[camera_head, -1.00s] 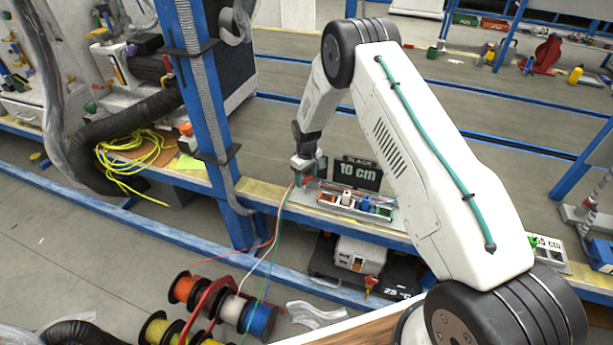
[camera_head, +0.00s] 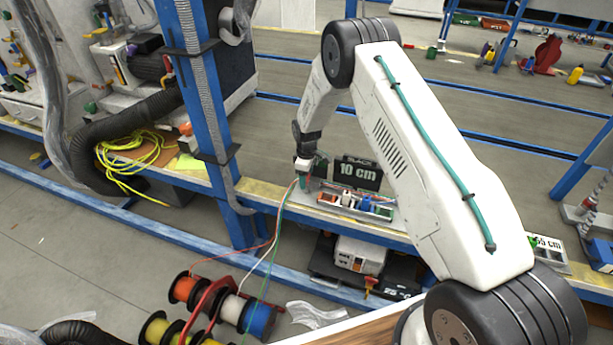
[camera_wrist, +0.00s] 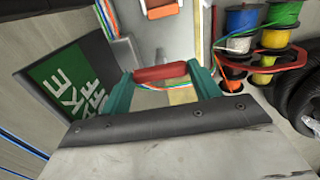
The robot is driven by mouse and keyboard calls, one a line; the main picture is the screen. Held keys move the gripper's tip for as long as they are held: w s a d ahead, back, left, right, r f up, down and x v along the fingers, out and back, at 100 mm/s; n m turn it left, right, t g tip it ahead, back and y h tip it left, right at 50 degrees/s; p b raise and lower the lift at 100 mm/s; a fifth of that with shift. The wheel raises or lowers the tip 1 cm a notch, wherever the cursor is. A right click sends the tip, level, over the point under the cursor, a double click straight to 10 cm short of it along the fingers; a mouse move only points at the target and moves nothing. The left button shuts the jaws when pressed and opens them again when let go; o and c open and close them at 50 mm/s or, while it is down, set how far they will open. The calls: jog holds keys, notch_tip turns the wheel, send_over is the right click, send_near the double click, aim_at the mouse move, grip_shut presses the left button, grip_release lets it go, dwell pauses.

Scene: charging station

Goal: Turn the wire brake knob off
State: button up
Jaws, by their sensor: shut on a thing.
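My gripper (camera_wrist: 162,78) has its teal fingers shut on the red wire brake knob (camera_wrist: 160,72), one finger at each end of it. In the head view my gripper (camera_head: 303,182) is at the left end of the small wire station on the bench edge; the knob is hidden there. A green and black sign (camera_wrist: 70,85) stands left of the fingers in the wrist view, with part of a word ending in "KE" readable.
Wire spools (camera_head: 230,308) stand on a red holder below the bench, with wires rising to the station. A "10 cm" sign (camera_head: 358,172) and coloured blocks (camera_head: 366,205) are just right of my gripper. A blue post (camera_head: 208,110) stands to the left.

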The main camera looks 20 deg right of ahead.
jog(key=o, duration=1)
jog(key=shift+d, duration=0.1)
notch_tip(320, 180, up, 8)
jog(key=shift+f, duration=0.1)
